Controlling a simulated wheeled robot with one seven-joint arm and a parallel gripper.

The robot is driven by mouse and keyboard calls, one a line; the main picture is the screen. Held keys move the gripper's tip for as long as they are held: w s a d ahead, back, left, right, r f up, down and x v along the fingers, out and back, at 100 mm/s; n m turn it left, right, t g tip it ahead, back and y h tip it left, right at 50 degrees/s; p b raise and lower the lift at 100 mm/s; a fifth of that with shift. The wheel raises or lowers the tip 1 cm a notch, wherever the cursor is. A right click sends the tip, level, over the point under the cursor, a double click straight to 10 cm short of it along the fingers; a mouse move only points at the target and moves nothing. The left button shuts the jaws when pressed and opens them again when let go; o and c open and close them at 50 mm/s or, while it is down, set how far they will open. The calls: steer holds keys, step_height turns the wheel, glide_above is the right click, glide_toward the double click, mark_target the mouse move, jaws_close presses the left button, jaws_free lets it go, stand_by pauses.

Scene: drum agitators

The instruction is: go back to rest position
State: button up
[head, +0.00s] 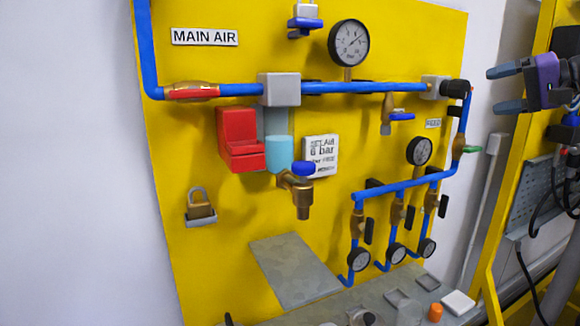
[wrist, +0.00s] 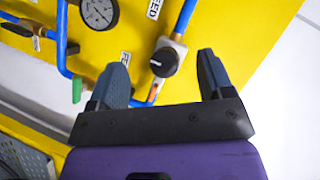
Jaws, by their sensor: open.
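My gripper (head: 507,90) is at the upper right of the head view, to the right of the yellow panel (head: 260,215). Its two fingers are apart with nothing between them. In the wrist view the open fingers of my gripper (wrist: 165,80) point toward the panel's edge, with a black knob (wrist: 165,62) on a grey block seen beyond them. In the head view the black fitting (head: 457,89) at the end of the blue pipe is left of the fingertips. I see no contact between the fingers and the panel.
Blue pipes (head: 345,87), gauges (head: 349,43) and brass valves cover the panel. A red block (head: 238,140) and a padlock (head: 200,207) are on its left half. A grey shelf (head: 340,312) with small parts runs below. A yellow frame (head: 510,180) stands at the right.

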steer(key=s+a+f+n+g+h, duration=0.2)
steer(key=s+a+f+g+h, duration=0.35)
steer(key=s+a, duration=0.85)
steer(key=s+a+f+n+h, duration=0.2)
steer(key=s+a+f+h, duration=0.1)
steer(key=s+f, duration=0.7)
steer(key=shift+a+f+h, duration=0.2)
steer(key=shift+a+h, duration=0.2)
steer(key=shift+h, duration=0.35)
stand_by(1.8)
